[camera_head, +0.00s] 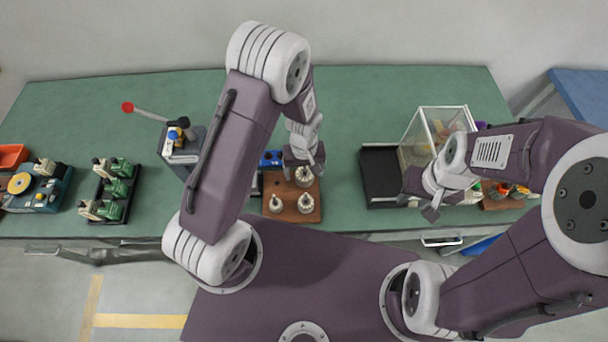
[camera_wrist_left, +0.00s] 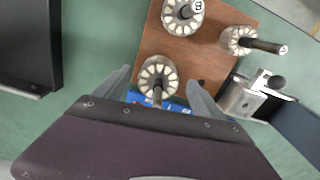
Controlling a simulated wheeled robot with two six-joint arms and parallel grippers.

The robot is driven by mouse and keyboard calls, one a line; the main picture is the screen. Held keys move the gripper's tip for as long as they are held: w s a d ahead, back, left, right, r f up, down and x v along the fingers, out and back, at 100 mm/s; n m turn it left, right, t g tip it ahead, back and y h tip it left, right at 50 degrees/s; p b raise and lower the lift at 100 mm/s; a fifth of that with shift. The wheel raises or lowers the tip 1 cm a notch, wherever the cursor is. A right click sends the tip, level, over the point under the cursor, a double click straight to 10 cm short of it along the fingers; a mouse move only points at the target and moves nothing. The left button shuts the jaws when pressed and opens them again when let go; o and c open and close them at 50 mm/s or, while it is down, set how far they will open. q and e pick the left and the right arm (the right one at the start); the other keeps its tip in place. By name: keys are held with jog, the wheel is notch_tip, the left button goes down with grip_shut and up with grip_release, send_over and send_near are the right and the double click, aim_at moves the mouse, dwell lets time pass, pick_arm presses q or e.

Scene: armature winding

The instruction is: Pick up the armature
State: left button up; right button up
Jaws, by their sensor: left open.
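A third armature (camera_head: 305,177) is at the back, partly under my left gripper (camera_head: 303,168). In the left wrist view, this armature (camera_wrist_left: 158,72) lies between the open fingertips of my left gripper (camera_wrist_left: 159,76), with no clear contact. The other two (camera_wrist_left: 182,14) (camera_wrist_left: 238,40) are farther up. My right gripper (camera_head: 418,205) hangs empty at the right, its fingers apart.
A black tray (camera_head: 378,172) and a clear-walled box (camera_head: 432,135) stand right of the board. A machine with a red-knobbed lever (camera_head: 128,107) is left of it. Green devices (camera_head: 118,187) stand farther left. The back of the green table (camera_head: 370,95) is clear.

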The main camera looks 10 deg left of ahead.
pick_arm(q)
jog(key=shift+w+d, duration=0.1)
jog(key=shift+w, duration=0.05)
jog(key=shift+c, duration=0.9)
grip_shut()
notch_tip(320, 180, up, 10)
jog(key=shift+r, duration=0.1)
